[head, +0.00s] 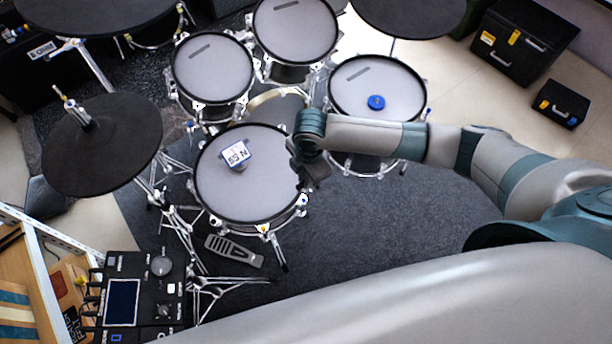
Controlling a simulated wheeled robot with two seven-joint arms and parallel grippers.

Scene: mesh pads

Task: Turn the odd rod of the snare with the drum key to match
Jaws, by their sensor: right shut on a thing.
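The snare (222,195) is the round mesh-pad drum left of the middle. A small white and blue block marked "SN" (236,152) stands on its pad. Chrome rods and lugs show along its front rim; at this size I cannot tell which rod is odd. My right gripper (311,178) points down at the snare's right rim, and its dark fingers hide the rim there. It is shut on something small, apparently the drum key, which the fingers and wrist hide. I cannot see whether the key sits on a rod. My left gripper is not in view.
Two toms (212,72) stand behind, and a floor tom (360,92) with a round blue object (376,102) stands right of the gripper, under my forearm. A black cymbal pad (100,150) and a drum module (125,295) are at left. Open carpet (390,225) lies front right.

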